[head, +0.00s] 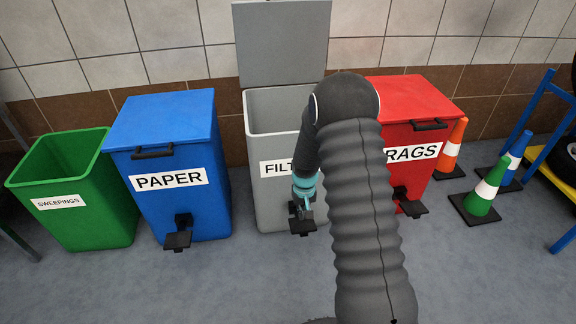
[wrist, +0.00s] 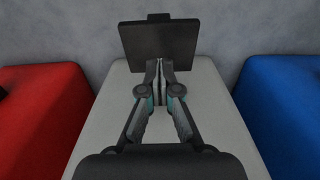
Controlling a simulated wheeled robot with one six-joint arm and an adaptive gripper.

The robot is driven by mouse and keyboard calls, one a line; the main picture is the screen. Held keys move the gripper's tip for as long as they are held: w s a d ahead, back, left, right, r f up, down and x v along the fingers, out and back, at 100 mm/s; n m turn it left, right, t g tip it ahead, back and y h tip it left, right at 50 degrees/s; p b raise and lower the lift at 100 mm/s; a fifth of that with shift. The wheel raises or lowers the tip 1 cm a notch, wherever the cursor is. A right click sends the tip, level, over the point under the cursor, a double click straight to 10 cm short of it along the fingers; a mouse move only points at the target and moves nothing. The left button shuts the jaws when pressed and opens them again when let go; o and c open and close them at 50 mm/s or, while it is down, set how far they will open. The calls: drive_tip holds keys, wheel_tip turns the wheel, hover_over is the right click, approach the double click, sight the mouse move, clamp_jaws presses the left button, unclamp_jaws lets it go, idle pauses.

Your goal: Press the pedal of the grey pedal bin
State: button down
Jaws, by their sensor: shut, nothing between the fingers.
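The grey pedal bin (head: 262,200) stands in the middle of the row, its lid (head: 282,42) raised upright against the wall. Its label is partly hidden by my arm and starts with "FILT". Its black pedal (head: 302,227) sticks out low at the front. My gripper (head: 305,208) is shut and empty, low in front of the bin at the pedal. In the wrist view the shut fingertips (wrist: 160,64) overlap the near edge of the black pedal plate (wrist: 158,42). I cannot tell whether they touch it.
A blue PAPER bin (head: 165,120) stands left of the grey bin and a red RAGS bin (head: 415,100) right of it, both lids shut. A green SWEEPINGS bin (head: 100,215) is at the far left. Cones (head: 482,192) stand at the right. The front floor is clear.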

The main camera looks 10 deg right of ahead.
wheel_tip(320, 180, up, 5)
drive_tip(key=shift+f+p, duration=0.1)
drive_tip(key=shift+p, duration=1.05)
drive_tip(key=shift+s, duration=0.15)
drive_tip(key=s+g, duration=0.2)
drive_tip(key=s, duration=0.4)
drive_tip(key=s+r+t, duration=0.2)
drive_tip(key=s+r, duration=0.6)
drive_tip(key=r, duration=0.4)
drive_tip(key=s+r+t, duration=0.3)
drive_tip(key=s+r, duration=0.5)
drive_tip(key=r, duration=0.3)
drive_tip(key=s+r+t, duration=0.2)
drive_tip(key=s+r, duration=0.6)
drive_tip(key=r, duration=0.4)
drive_tip(key=shift+s+r+t, duration=0.15)
drive_tip(key=shift+r+t, duration=0.15)
drive_tip(key=shift+a, duration=0.1)
